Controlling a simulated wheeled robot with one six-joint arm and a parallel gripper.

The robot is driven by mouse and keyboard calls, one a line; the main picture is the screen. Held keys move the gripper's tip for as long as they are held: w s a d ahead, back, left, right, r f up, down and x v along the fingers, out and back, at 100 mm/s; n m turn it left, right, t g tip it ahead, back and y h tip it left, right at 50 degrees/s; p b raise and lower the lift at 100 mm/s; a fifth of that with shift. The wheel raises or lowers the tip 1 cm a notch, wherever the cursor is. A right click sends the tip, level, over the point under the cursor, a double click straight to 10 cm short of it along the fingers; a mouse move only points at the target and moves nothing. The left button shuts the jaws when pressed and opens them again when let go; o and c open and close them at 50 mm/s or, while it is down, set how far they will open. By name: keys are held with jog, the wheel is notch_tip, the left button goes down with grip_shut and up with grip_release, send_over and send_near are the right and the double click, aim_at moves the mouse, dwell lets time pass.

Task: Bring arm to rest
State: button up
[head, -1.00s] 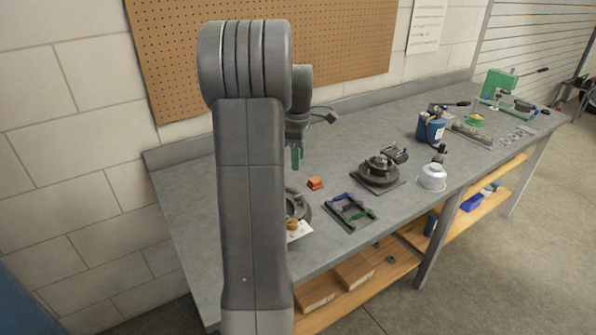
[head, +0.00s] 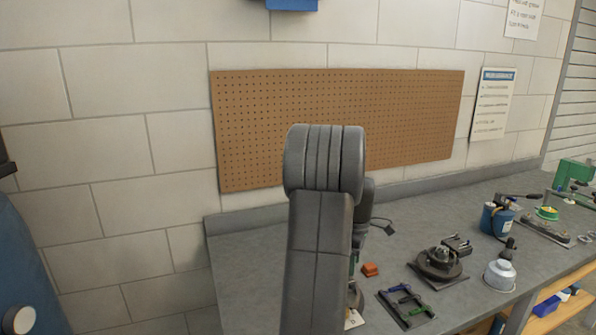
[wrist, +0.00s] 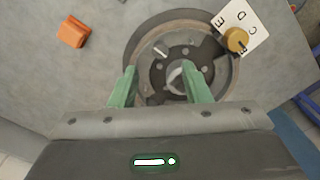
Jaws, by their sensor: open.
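My arm stands up in the middle of the head view and hides part of the bench there. In the wrist view my gripper (wrist: 163,86) is open, its two green fingers apart with nothing held between them. Beyond the fingers is a round brake drum or hub (wrist: 139,55) with a dark centre, lying on the bench. I cannot tell how high the fingers are above it.
The grey bench (head: 255,272) runs along the wall under a pegboard (head: 400,120). A lettered card (wrist: 243,27) with a brass knob (wrist: 235,40) lies by the drum.

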notch_tip(320, 180, down, 6)
jog(key=shift+f, duration=0.25)
jog(key=shift+r, duration=0.15)
